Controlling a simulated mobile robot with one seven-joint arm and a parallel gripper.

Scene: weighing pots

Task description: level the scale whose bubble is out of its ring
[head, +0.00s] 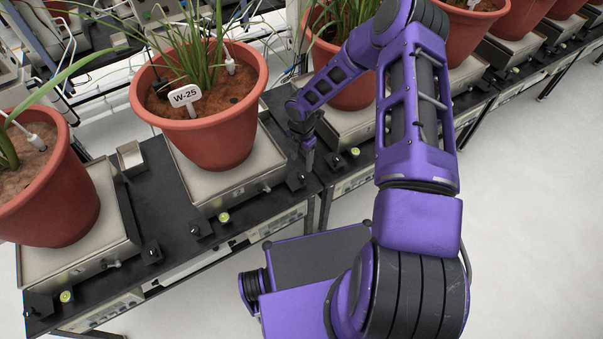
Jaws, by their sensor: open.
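The middle scale (207,190) carries a terracotta pot (217,140) with a label reading W-25. A yellow-green bubble level (223,217) sits at its front, between black knobs at its left (195,229) and right (296,180) corners. The left scale (100,215) has a bubble level (66,296), and the right scale (345,128) has one too (354,152). The bubbles are too small to tell whether any is off its ring. My gripper (309,160) is open, pointing down between the middle and right scales, close to a black knob (330,160) of the right scale.
Potted plants on scales line the dark bench (150,170), running to the upper right. A small metal block (131,158) stands between the left and middle scales. My arm hides part of the right-hand row. The pale floor (520,230) at right is clear.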

